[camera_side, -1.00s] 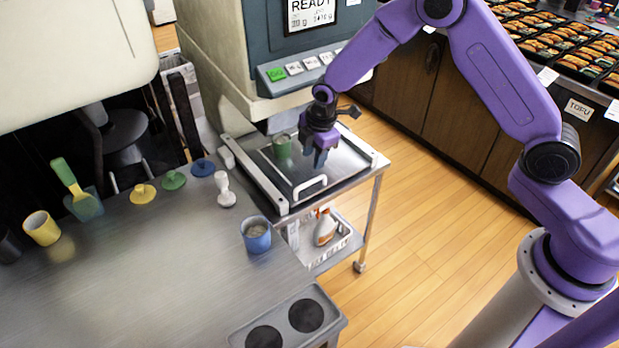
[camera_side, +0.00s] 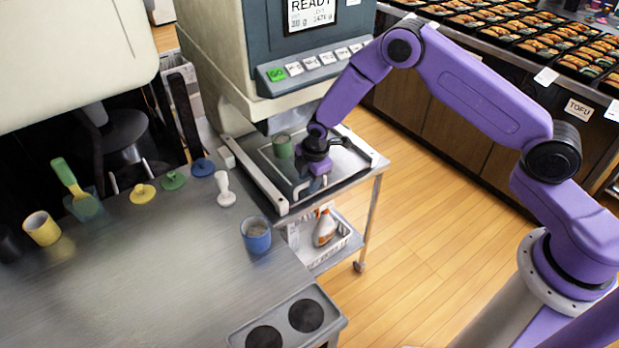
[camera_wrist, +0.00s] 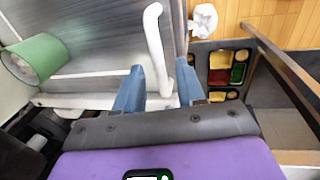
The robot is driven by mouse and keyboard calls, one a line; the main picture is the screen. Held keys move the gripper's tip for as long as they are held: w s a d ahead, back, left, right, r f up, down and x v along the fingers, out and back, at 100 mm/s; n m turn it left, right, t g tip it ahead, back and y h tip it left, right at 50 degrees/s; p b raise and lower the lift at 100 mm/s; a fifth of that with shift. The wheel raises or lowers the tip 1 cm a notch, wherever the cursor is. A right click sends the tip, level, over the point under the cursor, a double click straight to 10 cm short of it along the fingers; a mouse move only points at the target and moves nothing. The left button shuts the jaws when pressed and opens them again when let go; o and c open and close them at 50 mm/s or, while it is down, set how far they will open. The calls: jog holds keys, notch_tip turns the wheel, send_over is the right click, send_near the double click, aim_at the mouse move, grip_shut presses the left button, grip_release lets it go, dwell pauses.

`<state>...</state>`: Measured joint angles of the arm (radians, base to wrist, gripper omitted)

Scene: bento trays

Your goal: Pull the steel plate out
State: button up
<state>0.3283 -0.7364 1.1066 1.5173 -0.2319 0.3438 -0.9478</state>
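The steel plate (camera_side: 350,160) lies flat on the stand in front of the machine; its brushed surface fills the upper left of the wrist view (camera_wrist: 95,22). Its white bar handle (camera_wrist: 154,40) runs between my two blue fingertips in the wrist view. My gripper (camera_side: 308,187) is low over the plate's front edge, at the handle, which it mostly hides in the side view. In the wrist view my gripper (camera_wrist: 159,78) is open, with gaps beside the handle. A green cup (camera_side: 283,147) stands on the plate, left of my gripper.
The machine (camera_side: 300,60) rises behind the plate. A white rail (camera_side: 258,174) runs along the plate's left side. A blue cup (camera_side: 256,236) and a white stamp-like piece (camera_side: 224,190) stand on the counter at left. A spray bottle (camera_side: 325,228) sits on the shelf below.

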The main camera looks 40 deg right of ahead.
grip_shut()
jog(key=s, duration=2.5)
grip_release()
jog(key=shift+r, duration=0.1)
jog(key=s+r, duration=0.3)
jog(key=r, duration=1.4)
jog(key=shift+s, duration=0.2)
jog(key=s+d+r+m+g, duration=0.2)
jog(key=s+d+r+m, duration=0.3)
jog(key=s, duration=0.6)
notch_tip(320, 180, up, 4)
jog(key=shift+d+f, duration=0.1)
jog(key=shift+d, duration=1.1)
